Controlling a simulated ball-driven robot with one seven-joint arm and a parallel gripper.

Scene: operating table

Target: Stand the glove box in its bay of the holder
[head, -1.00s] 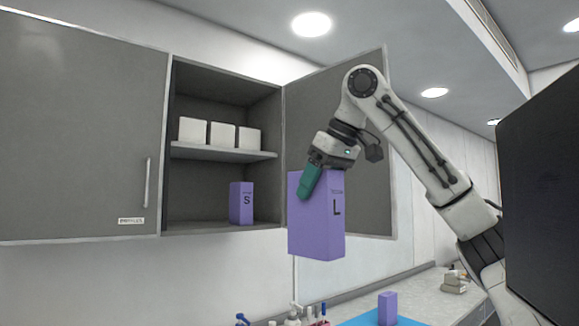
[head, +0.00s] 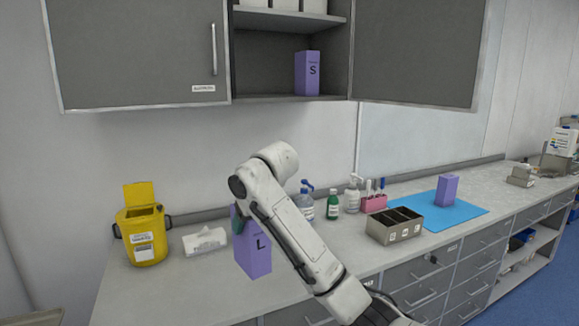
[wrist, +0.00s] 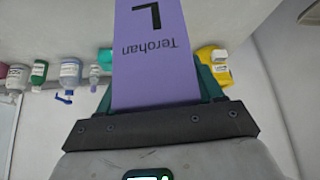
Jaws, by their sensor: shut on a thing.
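The purple glove box marked L (head: 254,252) is upright in the head view, low over the left part of the counter; I cannot tell whether its base touches. My gripper (head: 239,220) is shut on it, a green finger showing at its upper left; my arm hides part of its right side. In the wrist view the box (wrist: 152,60) lies between the teal fingers of my gripper (wrist: 158,88). The grey metal holder (head: 411,238) stands on the counter to the right, with several open bays with small front labels.
A purple box (head: 447,190) stands on a blue mat (head: 466,211) behind the holder. Box S (head: 313,74) is in the open cabinet above. A yellow bin (head: 144,250), tissue pack (head: 205,242), bottles (head: 332,206) and pink rack (head: 373,203) line the counter's back.

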